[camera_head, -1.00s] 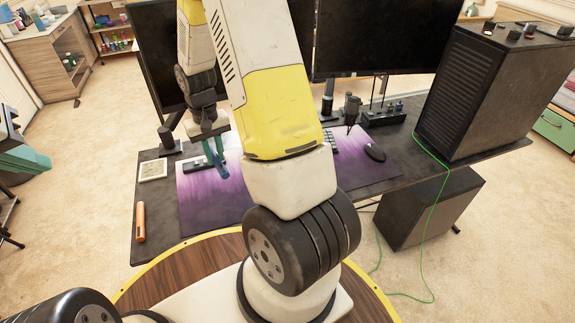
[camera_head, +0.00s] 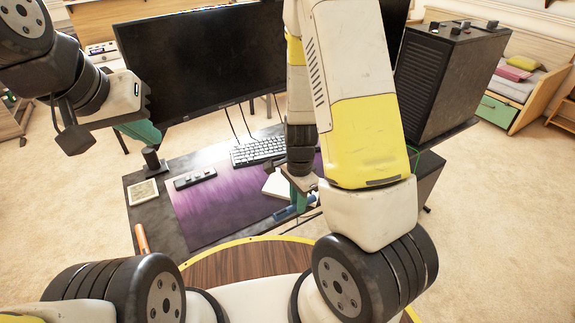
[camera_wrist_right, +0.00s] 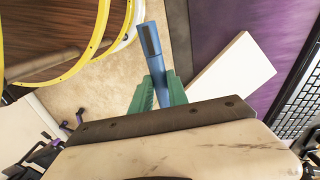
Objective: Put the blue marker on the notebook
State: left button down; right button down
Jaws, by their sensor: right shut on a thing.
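The blue marker (camera_wrist_right: 151,50) is gripped between the teal fingers of my right gripper (camera_wrist_right: 157,92) in the right wrist view. In the head view the marker (camera_head: 284,214) shows beside the right gripper (camera_head: 298,203), near the desk's front edge. A white, flat, rectangular thing, apparently the notebook (camera_wrist_right: 236,70), lies on the purple mat beside the gripper. In the head view the notebook (camera_head: 274,187) is partly hidden by my right arm. My left gripper (camera_head: 140,131) is raised at the left, away from the marker; its finger opening is unclear.
The purple mat (camera_head: 205,215) covers much of the dark desk. A keyboard (camera_head: 257,151) and a small black controller (camera_head: 195,178) lie on it. Monitors (camera_head: 205,65) stand behind. A square picture-like item (camera_head: 142,192) and an orange object (camera_head: 142,240) are at the left.

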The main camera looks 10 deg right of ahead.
jog(key=w+d, duration=0.1)
jog(key=w, duration=0.4)
jog(key=w+d+f, duration=0.1)
jog(key=w, duration=0.4)
jog(key=w+d, duration=0.1)
jog(key=w, duration=0.4)
jog(key=shift+w+f, duration=0.1)
jog(key=shift+f, duration=0.2)
jog(key=shift+w+f, duration=0.1)
jog(key=shift+f, duration=1.65)
jog(key=c, duration=1.3)
grip_release()
jog(key=shift+f, duration=0.1)
